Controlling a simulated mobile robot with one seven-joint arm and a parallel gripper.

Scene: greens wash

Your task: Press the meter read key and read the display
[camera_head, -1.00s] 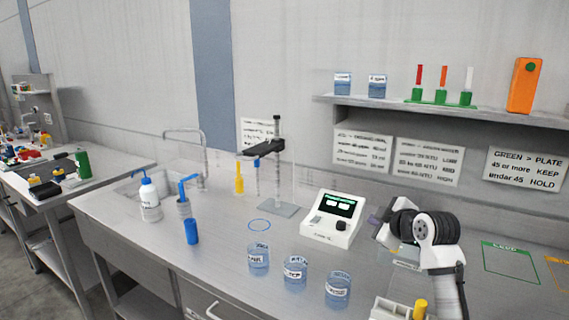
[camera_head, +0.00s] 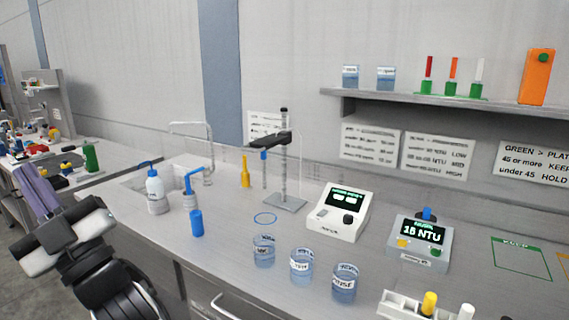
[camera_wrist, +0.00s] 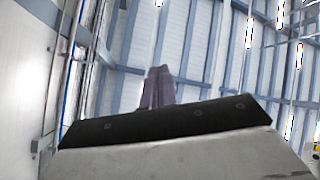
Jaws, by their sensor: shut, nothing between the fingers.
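A blue cap shows on top. My gripper (camera_head: 24,172) is at the far left of the head view, well away from the meter. Its purple fingers are closed together and empty, as the wrist view (camera_wrist: 159,75) also shows.
A white instrument (camera_head: 340,213) with a dark screen stands left of the meter. Several labelled beakers, including one (camera_head: 302,266), stand in front. A white rack (camera_head: 400,305) is at the front edge. A stand (camera_head: 284,165), bottles and sink lie left. A green outlined area (camera_head: 523,262) lies right, empty.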

